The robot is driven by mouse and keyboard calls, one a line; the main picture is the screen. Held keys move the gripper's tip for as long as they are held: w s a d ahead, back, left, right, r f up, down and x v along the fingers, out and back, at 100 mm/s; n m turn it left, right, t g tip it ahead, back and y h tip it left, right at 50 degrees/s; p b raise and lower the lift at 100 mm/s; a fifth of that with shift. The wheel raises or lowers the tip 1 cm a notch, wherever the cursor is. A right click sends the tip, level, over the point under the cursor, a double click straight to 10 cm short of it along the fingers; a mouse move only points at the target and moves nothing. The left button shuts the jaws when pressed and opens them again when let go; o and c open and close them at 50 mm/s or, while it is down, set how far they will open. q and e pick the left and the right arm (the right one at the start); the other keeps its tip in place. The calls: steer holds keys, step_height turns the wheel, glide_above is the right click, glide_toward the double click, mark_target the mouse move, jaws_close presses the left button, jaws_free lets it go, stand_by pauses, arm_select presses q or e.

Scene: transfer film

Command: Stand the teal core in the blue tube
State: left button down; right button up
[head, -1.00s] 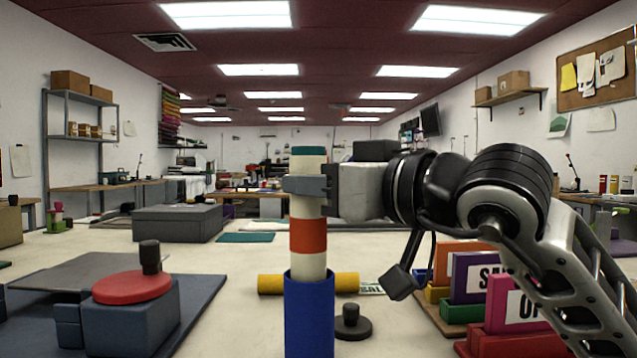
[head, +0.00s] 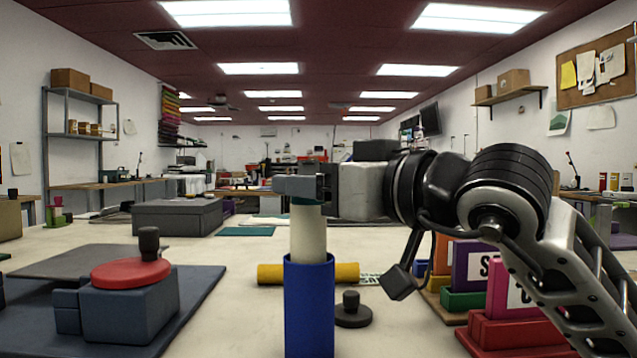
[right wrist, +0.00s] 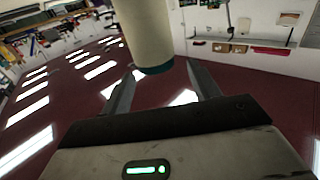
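The core (head: 308,232) is a cream cylinder with a teal band at its top end. It stands upright in the blue tube (head: 309,305), its lower part hidden inside. My right gripper (head: 300,187) is at the core's top, one finger across the front of the teal end. In the right wrist view, the fingers (right wrist: 160,82) are spread, with gaps on both sides of the core's teal end (right wrist: 155,68). My left gripper is not in view.
A yellow cylinder (head: 346,272) lies behind the tube, and a dark knobbed disc (head: 351,312) sits to its right. A blue-grey block with a red lid (head: 131,273) stands at left on a dark mat. Coloured sign blocks (head: 470,275) stand at right under my arm.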

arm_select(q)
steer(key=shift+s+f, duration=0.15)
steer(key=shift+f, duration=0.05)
arm_select(e)
steer(key=shift+d, duration=0.1)
arm_select(q)
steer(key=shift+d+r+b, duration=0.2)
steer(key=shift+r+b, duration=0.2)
steer(key=shift+b, duration=0.05)
arm_select(e)
steer(key=v, duration=1.5)
steer(key=shift+s+d, duration=0.2)
steer(key=shift+s, duration=0.2)
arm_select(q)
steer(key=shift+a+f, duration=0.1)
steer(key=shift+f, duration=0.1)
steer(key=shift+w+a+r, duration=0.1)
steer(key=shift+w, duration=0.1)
arm_select(e)
steer(key=shift+r, duration=0.1)
